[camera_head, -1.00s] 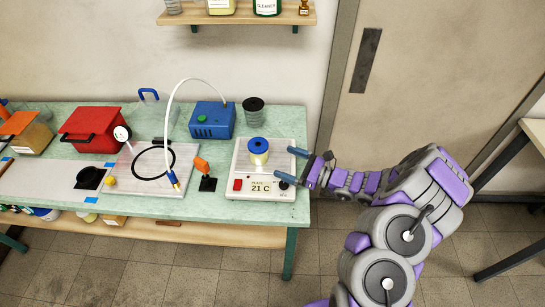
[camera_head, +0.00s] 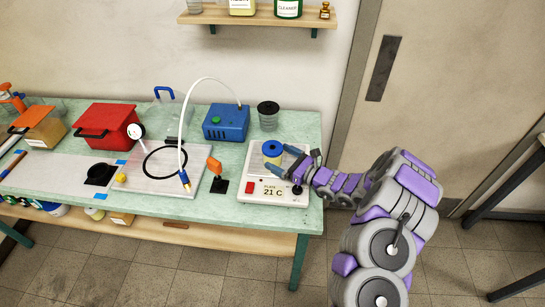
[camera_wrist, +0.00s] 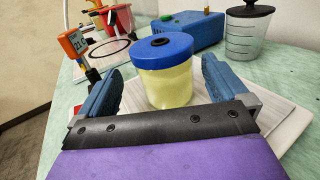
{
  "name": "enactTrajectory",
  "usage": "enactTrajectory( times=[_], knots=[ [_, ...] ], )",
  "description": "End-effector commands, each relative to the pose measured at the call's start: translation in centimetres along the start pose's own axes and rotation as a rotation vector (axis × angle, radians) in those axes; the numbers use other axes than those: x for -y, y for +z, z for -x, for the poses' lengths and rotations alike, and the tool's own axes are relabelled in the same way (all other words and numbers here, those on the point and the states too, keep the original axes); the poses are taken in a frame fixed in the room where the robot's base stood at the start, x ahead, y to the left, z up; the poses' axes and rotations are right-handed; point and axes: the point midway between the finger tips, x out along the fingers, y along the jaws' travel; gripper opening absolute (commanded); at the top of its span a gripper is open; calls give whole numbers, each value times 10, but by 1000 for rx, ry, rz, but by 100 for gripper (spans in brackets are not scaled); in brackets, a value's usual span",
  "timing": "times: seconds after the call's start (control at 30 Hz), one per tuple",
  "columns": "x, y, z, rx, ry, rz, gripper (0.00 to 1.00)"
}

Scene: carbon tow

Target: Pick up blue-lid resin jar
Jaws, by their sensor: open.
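The blue-lid resin jar (camera_head: 272,153) stands upright on the white hot plate (camera_head: 252,182), whose display reads 21 C. In the wrist view the jar (camera_wrist: 165,85) has a blue lid with a dark centre and a pale yellow body. My gripper (camera_head: 289,162) is at the plate's right side, reaching in from the right. In the wrist view my gripper (camera_wrist: 162,88) is open, with one blue finger on each side of the jar. The jar's lower front is partly hidden by the gripper's dark edge.
A blue pump box (camera_head: 226,123) and a dark-lidded clear cup (camera_head: 268,117) stand behind the plate. An orange-headed device (camera_head: 215,167) stands to its left. A red pot (camera_head: 107,128) and a black ring on a board (camera_head: 150,185) are farther left. The bench's right edge is near my arm.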

Motion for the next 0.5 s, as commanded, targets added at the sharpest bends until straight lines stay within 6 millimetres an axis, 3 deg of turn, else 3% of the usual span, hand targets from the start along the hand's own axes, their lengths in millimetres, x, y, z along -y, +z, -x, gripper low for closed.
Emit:
enactTrajectory(
  times=[0.17, 0.5],
  knots=[
    [2, 1, -11, 1, 0, 2, 100],
    [5, 6, -52, 2, 0, 3, 100]
  ],
)
